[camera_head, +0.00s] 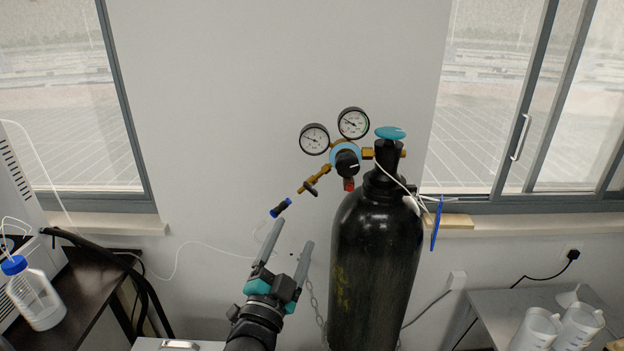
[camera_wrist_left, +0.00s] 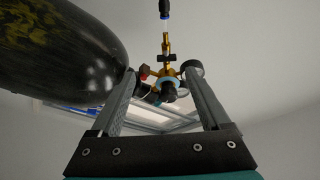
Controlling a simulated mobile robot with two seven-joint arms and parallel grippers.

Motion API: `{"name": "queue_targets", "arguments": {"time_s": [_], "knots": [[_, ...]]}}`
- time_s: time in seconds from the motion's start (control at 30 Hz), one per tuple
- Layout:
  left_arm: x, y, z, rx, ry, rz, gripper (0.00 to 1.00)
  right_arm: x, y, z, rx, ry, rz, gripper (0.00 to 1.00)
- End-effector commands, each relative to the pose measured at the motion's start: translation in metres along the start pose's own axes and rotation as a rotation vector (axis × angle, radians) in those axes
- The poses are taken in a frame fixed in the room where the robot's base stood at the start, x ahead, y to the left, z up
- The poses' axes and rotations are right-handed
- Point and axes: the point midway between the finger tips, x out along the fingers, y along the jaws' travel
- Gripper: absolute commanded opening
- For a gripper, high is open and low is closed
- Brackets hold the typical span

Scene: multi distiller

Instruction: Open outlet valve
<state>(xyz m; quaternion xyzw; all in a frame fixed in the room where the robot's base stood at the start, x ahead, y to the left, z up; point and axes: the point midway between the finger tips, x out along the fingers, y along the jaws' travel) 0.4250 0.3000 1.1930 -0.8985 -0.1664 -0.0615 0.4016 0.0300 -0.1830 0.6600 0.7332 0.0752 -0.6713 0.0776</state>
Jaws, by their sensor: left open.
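A black gas cylinder (camera_head: 375,260) stands upright against the wall, with a teal handwheel (camera_head: 390,133) on top. A brass regulator with two round gauges (camera_head: 315,139) and a black knob (camera_head: 347,162) is fixed to its left side. A brass outlet branch with a small dark valve handle (camera_head: 310,188) slopes down left to a blue-ended hose fitting (camera_head: 280,207). My left gripper (camera_head: 288,247) is open and empty, below the outlet and left of the cylinder. In the left wrist view, the regulator (camera_wrist_left: 166,80) shows beyond and between the open fingers (camera_wrist_left: 158,98). My right gripper is out of view.
A dark bench with a blue-capped bottle (camera_head: 35,295) is at the left. A grey table with white containers (camera_head: 555,328) is at the lower right. A chain (camera_head: 316,305) hangs beside the cylinder. The wall left of the regulator is clear.

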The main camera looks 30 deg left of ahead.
Motion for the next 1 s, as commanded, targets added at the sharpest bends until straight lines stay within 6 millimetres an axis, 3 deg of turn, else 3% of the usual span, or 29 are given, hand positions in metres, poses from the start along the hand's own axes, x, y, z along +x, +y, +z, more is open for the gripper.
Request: {"name": "queue_targets", "arguments": {"time_s": [0.1, 0.27, 1.0], "knots": [[0.004, -0.013, -0.009, 0.016, 0.017, -0.026, 0.80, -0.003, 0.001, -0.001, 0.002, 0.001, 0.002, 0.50], [0.017, -0.014, -0.009, 0.017, 0.018, -0.027, 0.80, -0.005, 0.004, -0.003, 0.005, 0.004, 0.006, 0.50], [0.134, -0.016, -0.011, 0.015, 0.016, -0.025, 0.80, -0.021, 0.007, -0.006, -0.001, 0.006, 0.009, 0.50]]}}
